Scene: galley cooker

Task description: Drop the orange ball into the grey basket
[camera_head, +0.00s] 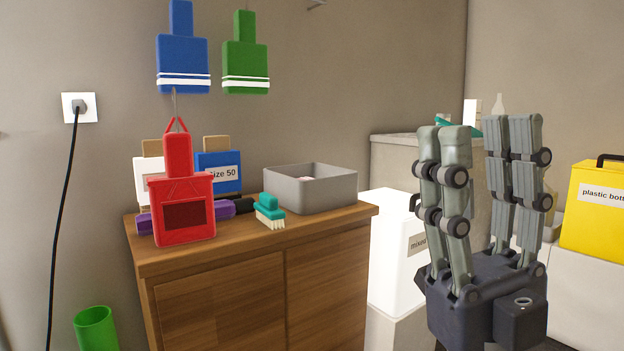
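A grey open-topped box (330,194), the only grey basket-like container in view, stands on the right part of the wooden cabinet. A small pale thing (305,178) shows inside it, mostly hidden by the walls. No orange ball is in view. My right gripper (481,128) points upward at the right, nearer to me than the cabinet, its fingers spread apart with nothing seen between them. My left gripper is not in view.
The wooden cabinet top (335,217) also holds a red lantern-like holder (184,200), a teal brush (269,211) and a blue "Size 50" box (219,172). A white bin (394,260) and yellow box (596,213) stand right. A green tube (97,328) stands low left.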

